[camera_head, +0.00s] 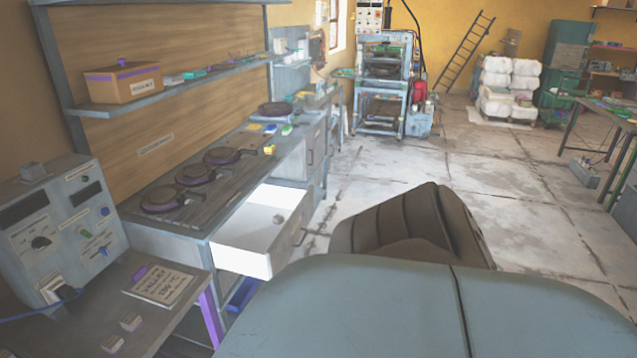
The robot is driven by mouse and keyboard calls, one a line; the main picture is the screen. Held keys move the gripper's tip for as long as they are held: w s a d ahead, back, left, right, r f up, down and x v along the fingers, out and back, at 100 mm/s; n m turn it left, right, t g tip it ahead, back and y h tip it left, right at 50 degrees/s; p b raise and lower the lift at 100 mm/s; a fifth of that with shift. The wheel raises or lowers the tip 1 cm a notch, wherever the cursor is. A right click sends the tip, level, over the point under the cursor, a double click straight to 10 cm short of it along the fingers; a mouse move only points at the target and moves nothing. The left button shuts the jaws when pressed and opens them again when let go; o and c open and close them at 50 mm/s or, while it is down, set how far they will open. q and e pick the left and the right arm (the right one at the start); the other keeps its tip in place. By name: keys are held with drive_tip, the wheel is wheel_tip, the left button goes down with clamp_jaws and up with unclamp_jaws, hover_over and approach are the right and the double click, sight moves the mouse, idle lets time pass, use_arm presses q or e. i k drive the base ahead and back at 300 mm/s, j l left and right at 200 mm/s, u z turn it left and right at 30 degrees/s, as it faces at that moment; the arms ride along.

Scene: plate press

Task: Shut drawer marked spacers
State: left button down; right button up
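A white drawer (240,258) stands pulled out from the long workbench, at the left of the head view. Its front faces right and carries a dark handle (300,238). Another drawer or door front with a handle (311,157) sits flush farther along the bench. Neither of my grippers is in view.
The workbench (232,212) holds round dark plates. A grey control box (58,232) and a written card (158,285) are on a nearer table at left. A brown ribbed shape is close right of the drawer; I cannot tell whether it is mine.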

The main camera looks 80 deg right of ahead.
sight(249, 244)
drive_tip(key=z, duration=2.35)
drive_tip(key=i+l+u, duration=0.1)
drive_tip(key=i+u, duration=0.2)
drive_tip(key=i, duration=0.15)
drive_tip(key=i+l+u, duration=0.2)
drive_tip(key=i+u, duration=0.15)
drive_tip(key=i+j+u, duration=0.1)
drive_tip(key=i, duration=0.25)
drive_tip(key=i+j+u, duration=0.1)
drive_tip(key=i, duration=0.25)
